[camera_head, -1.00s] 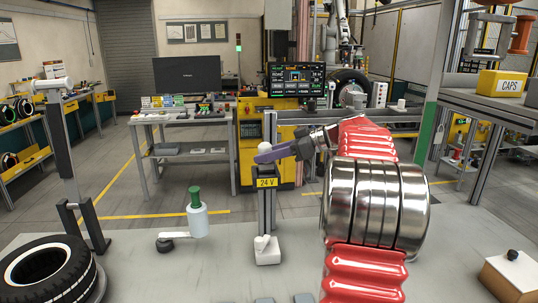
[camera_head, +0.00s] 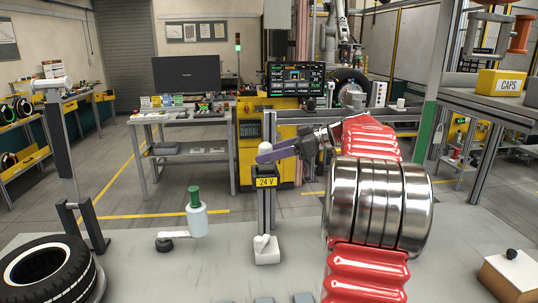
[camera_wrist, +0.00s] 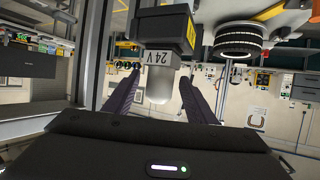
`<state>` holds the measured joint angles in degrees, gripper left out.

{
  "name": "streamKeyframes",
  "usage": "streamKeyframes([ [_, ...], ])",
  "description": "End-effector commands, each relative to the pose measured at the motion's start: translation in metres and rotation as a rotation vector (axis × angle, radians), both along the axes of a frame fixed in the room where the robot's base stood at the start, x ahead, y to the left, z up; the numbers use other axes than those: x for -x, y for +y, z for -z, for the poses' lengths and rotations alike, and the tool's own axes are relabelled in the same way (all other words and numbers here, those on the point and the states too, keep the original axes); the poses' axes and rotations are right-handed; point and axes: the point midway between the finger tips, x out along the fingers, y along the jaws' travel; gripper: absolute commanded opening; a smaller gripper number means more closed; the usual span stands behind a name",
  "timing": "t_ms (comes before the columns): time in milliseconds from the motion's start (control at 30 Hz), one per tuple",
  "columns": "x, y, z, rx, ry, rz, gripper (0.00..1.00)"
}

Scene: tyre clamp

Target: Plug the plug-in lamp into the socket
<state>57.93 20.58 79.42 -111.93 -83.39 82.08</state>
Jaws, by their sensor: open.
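The plug-in lamp, a white round-topped cylinder (camera_wrist: 159,91), stands on the grey block marked 24V (camera_wrist: 157,58) in the wrist view, which looks upside down. No gap shows between them. In the head view the lamp's white top (camera_head: 263,146) is above the post with the yellow 24 V label (camera_head: 264,182), the socket. My gripper (camera_head: 262,153) reaches in from the right at the lamp's height. In the wrist view its two dark purple fingers (camera_wrist: 160,102) are spread on either side of the lamp, with space visible beside it. How deep the lamp sits is hidden.
On the bench top (camera_head: 130,270) are a tyre (camera_head: 45,272), a green-topped bottle (camera_head: 196,213), a grey post at the left (camera_head: 64,150) and a wooden box (camera_head: 515,278). A yellow CAPS box (camera_head: 500,83) is on the right shelf. Free bench lies around the socket post's foot.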

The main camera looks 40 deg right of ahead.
Motion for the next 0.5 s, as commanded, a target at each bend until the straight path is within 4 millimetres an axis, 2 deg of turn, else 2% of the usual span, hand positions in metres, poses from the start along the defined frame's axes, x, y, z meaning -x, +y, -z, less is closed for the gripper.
streamKeyframes([
  [300,0.037,-0.022,-0.018,0.001,0.000,0.004,0.51],
  [500,0.050,-0.028,-0.024,0.000,0.000,0.002,0.51],
])
